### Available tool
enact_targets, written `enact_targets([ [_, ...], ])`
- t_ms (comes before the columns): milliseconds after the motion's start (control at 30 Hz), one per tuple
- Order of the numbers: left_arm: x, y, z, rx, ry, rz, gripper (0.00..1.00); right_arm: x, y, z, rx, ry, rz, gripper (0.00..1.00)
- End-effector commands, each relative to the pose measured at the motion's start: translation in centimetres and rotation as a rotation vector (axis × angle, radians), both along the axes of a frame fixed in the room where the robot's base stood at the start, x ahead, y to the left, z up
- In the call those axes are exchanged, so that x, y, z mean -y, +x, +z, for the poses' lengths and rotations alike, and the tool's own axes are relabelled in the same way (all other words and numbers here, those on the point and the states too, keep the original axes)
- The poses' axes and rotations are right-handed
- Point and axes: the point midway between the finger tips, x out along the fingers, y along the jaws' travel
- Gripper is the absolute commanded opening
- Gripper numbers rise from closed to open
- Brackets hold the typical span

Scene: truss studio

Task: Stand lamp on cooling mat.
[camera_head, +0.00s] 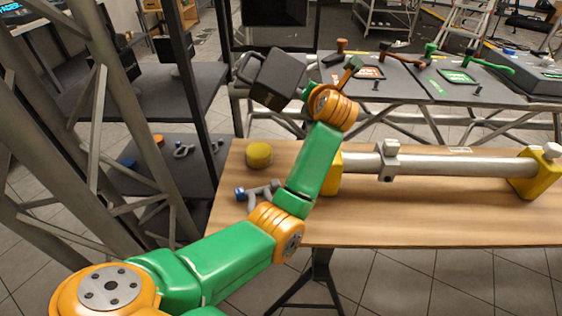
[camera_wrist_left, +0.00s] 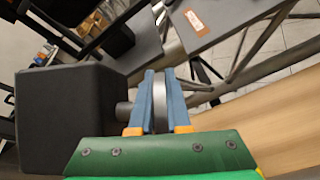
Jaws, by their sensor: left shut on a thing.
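The lamp (camera_head: 279,80) is a black box-shaped stage light with a grey bracket, held up in the air beyond the far left end of the wooden table. In the left wrist view the lamp (camera_wrist_left: 70,118) fills the left side. My left gripper (camera_head: 307,92) is shut on a grey metal part beside the lamp body; its blue fingers (camera_wrist_left: 160,90) clasp that part in the wrist view. Two dark mats lie on the back table, one with a red-framed label (camera_head: 345,88) and one with a green label (camera_head: 433,90). I cannot tell which is the cooling mat. My right gripper is out of view.
The wooden table (camera_head: 420,215) carries a silver truss tube (camera_head: 450,166) on yellow supports, a yellow cylinder (camera_head: 258,154) and a small clamp (camera_head: 262,191). Red and green tools (camera_head: 475,62) lie on the back table. Dark shelves and truss uprights (camera_head: 186,70) stand at left.

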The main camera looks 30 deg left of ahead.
Motion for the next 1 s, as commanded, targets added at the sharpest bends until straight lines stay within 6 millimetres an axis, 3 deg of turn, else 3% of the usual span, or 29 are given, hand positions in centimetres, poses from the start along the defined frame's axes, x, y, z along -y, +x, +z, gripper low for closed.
enact_targets([
  [233,1.8,-6.6,-2.8,-0.002,0.002,0.0,0.0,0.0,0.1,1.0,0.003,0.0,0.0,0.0],
  [400,2.5,-9.2,-6.4,-0.002,0.002,0.003,0.0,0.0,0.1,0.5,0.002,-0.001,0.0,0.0],
  [667,3.0,-11.0,-8.6,-0.001,0.002,0.003,0.0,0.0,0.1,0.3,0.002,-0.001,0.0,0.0],
  [833,3.1,-11.2,-11.5,-0.002,0.004,0.002,0.0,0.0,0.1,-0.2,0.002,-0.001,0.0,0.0],
  [1000,3.1,-11.2,-11.7,0.003,0.0,0.003,0.0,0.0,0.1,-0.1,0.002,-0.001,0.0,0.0],
])
